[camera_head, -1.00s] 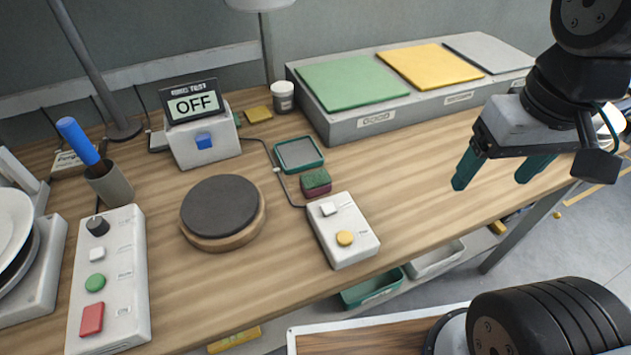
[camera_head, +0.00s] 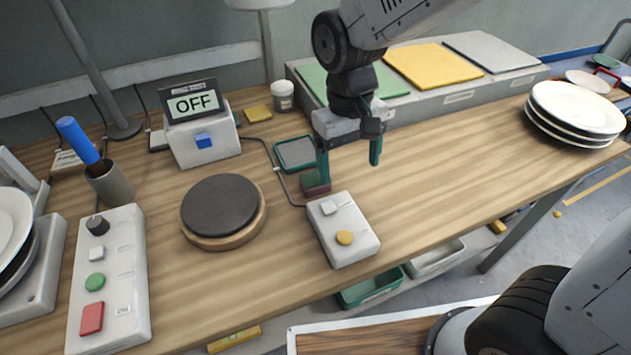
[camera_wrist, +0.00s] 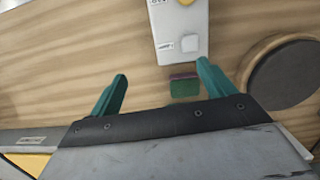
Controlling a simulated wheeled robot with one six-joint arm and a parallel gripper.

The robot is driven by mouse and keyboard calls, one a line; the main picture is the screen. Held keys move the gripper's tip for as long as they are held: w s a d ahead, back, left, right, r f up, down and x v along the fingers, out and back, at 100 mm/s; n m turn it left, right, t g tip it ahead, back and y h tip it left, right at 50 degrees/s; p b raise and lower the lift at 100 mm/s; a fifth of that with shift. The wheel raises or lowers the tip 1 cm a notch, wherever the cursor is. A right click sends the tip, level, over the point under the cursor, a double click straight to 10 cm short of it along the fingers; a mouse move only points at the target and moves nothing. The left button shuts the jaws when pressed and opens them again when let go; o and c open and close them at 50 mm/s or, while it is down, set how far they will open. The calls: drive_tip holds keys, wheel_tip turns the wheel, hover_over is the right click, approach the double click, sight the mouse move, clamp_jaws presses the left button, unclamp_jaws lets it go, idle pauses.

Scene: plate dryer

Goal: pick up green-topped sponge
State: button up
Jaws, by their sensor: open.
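The green-topped sponge (camera_head: 308,186) has a dark red lower part and sits on the wooden table, just behind the white box with the yellow button. In the head view one finger partly hides it. My gripper (camera_head: 349,162) is open and empty, pointing down with its teal fingers apart. In the wrist view the sponge (camera_wrist: 184,87) shows between the two fingers of my gripper (camera_wrist: 160,85), nearer the right finger. The gripper appears to be above the sponge and not closed on it.
A white button box (camera_head: 343,228) stands close in front of the sponge. A green-rimmed tray (camera_head: 299,153) lies behind it. A round dark disc (camera_head: 221,206) is to the left. Stacked plates (camera_head: 575,110) stand at the right. The table right of the gripper is clear.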

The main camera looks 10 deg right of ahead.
hover_over(315, 177)
drive_tip(key=s+d, duration=0.1)
drive_tip(key=s, duration=0.1)
wheel_tip(315, 177, down, 3)
drive_tip(key=shift+w+a+r+t+y, duration=0.2)
drive_tip(key=shift+w+t, duration=0.1)
drive_tip(key=shift+w, duration=0.15)
drive_tip(key=shift+w+a+r+t+y, duration=0.1)
drive_tip(key=shift+w+a+t+y, duration=0.15)
drive_tip(key=shift+w, duration=0.2)
drive_tip(key=shift+w+f+m, duration=0.2)
drive_tip(key=shift+m, duration=0.1)
wheel_tip(315, 177, down, 7)
drive_tip(key=shift+s+f, duration=0.15)
drive_tip(key=shift+f, duration=0.05)
drive_tip(key=c, duration=1.1)
wheel_tip(315, 177, up, 10)
drive_tip(key=shift+r, duration=0.1)
drive_tip(key=o, duration=0.4)
drive_tip(key=shift+c, duration=1.4)
